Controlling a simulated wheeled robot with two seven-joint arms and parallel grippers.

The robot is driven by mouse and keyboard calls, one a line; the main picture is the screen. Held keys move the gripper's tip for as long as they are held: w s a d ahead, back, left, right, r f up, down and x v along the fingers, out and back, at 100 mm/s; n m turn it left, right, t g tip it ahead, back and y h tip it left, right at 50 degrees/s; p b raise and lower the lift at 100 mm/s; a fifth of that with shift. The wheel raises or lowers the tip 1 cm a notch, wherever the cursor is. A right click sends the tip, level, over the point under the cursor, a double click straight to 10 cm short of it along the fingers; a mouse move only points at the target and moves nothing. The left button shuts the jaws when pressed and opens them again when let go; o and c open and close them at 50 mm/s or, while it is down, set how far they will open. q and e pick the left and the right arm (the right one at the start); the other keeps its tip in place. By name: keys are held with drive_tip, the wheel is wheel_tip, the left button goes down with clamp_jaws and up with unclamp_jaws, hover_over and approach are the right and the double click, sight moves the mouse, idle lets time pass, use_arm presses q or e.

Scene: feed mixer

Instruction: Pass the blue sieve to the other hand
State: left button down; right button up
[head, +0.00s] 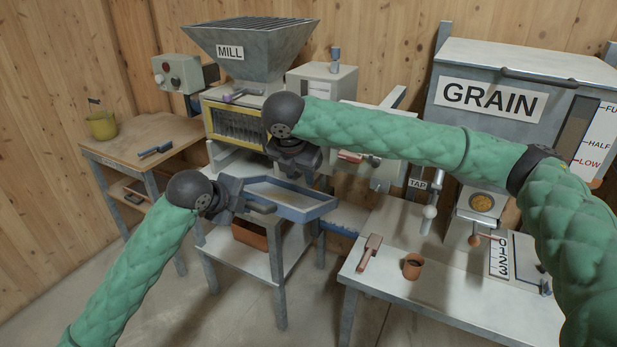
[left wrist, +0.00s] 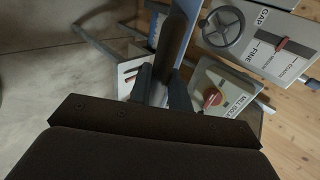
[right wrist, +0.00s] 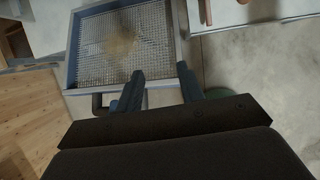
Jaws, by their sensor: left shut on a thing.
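The blue sieve (head: 318,208) is a shallow rectangular tray with a blue rim, held in the air near the middle of the head view. My left gripper (head: 240,200) is shut on its dark handle at the left side. In the left wrist view the handle (left wrist: 176,45) runs between the fingers (left wrist: 163,88). My right gripper (head: 297,172) is just above the sieve's far side, fingers apart. In the right wrist view the sieve's mesh (right wrist: 105,30) fills the top, with a brownish patch in its middle, and the open fingers (right wrist: 160,85) are by its near rim; contact is unclear.
The mill (head: 255,45) stands behind the sieve, and the grain bin (head: 480,70) is at the right. A grey stand (head: 250,262) with an orange-brown container is below the sieve. The bench (head: 440,295) carries a brown cup (head: 412,267) and a scoop-like tool (head: 369,252). A side table (head: 130,152) is at the left.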

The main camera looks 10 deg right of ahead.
drive_tip(key=shift+s+d+f+h, duration=0.15)
drive_tip(key=shift+d+f, duration=0.1)
drive_tip(key=shift+d, duration=0.25)
drive_tip(key=shift+s+d+f+h, duration=0.1)
drive_tip(key=shift+d+f+h, duration=0.1)
drive_tip(key=shift+d, duration=0.25)
drive_tip(key=shift+d+f+m+g, duration=0.25)
drive_tip(key=shift+f+m+g, duration=0.05)
drive_tip(key=shift+f, duration=0.1)
drive_tip(key=x, duration=1.1)
drive_tip(key=shift+w+f, duration=0.15)
drive_tip(key=shift+c, duration=0.5)
clamp_jaws()
use_arm(q)
drive_tip(key=c, duration=1.2)
unclamp_jaws()
drive_tip(key=shift+r, duration=0.1)
